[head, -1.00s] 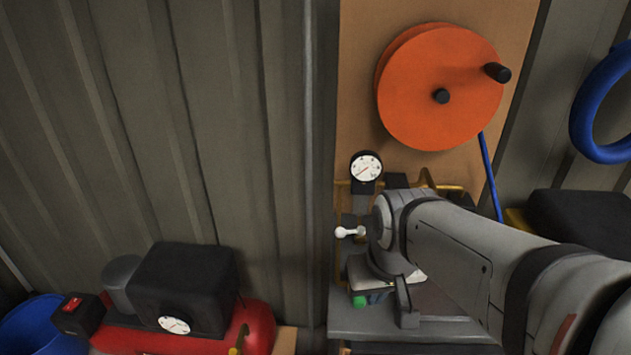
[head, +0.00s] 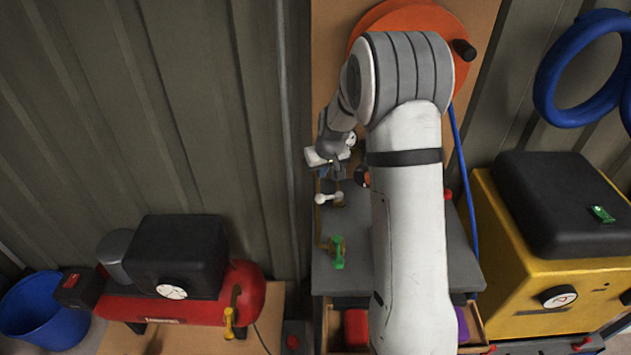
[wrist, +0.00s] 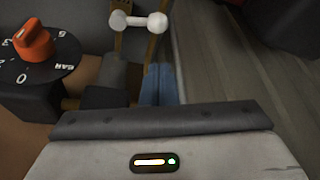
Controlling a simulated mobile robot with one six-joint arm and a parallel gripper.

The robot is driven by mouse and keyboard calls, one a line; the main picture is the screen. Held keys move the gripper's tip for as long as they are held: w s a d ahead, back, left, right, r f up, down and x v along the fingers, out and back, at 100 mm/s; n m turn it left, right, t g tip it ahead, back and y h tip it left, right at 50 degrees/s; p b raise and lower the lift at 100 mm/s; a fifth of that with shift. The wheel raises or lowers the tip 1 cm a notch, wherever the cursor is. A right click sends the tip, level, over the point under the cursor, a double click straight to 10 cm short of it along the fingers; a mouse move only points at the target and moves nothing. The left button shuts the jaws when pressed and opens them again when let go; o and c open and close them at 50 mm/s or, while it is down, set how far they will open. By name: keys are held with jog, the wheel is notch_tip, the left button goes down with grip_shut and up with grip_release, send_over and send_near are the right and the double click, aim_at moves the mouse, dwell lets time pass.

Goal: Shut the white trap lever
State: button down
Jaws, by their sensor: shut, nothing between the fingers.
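The white trap lever (head: 328,198) is a short white bar with round ends on a brass pipe at the left of the grey bench. Its bar lies crosswise in the picture. In the wrist view the same lever (wrist: 138,21) is at the top, beyond my fingertips. My gripper (head: 334,172) is just above the lever in the head view, pointing down, with a small gap in the picture. In the wrist view my blue gripper fingers (wrist: 160,85) are together and empty. I cannot tell whether they touch the pipework. My arm hides the bench's middle.
A green lever (head: 338,252) is nearer on the bench. An orange knob on a black dial (wrist: 28,45) is left of my fingers in the wrist view. The orange reel (head: 395,14) is behind my arm. A red compressor (head: 180,300) stands left, a yellow machine (head: 500,245) right.

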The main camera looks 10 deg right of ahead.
aim_at(327, 198)
jog(key=shift+w+f, duration=0.1)
jog(key=shift+w, duration=0.05)
jog(key=p+x, duration=0.2)
jog(key=x, duration=0.8)
jog(key=shift+f+b, duration=0.1)
jog(key=shift+b, duration=0.55)
